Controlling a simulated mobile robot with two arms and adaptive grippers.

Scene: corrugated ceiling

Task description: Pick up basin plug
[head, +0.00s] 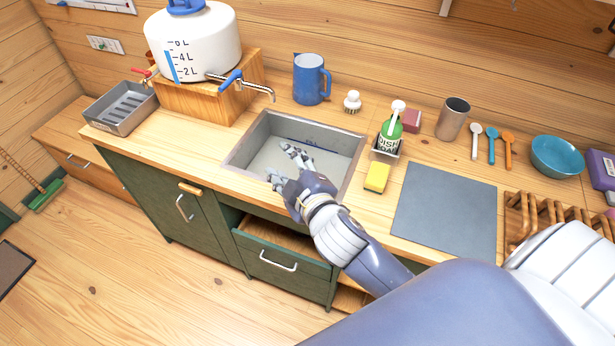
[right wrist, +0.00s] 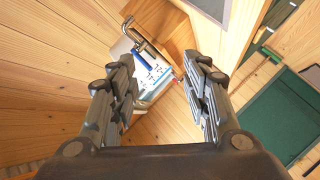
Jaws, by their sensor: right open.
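The grey basin (head: 345,140) is set into the wooden counter. My right gripper (head: 283,165) is open, with its fingers spread over the left front part of the basin. I see nothing between the fingers. No basin plug can be made out clearly; the gripper hides part of the basin floor. A thin dark blue line shows near the basin's back wall, too small to identify. In the right wrist view the open fingers (right wrist: 160,88) frame the white water tank in the distance, with no plug visible. My left gripper is not in view.
The water tank (head: 190,45) stands on a wooden box, its tap (head: 255,87) reaching toward the basin. A blue jug (head: 308,80), soap bottle (head: 390,134) and yellow sponge (head: 376,177) stand around the basin. A drawer (head: 280,258) below is partly open. A grey mat (head: 445,208) lies clear.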

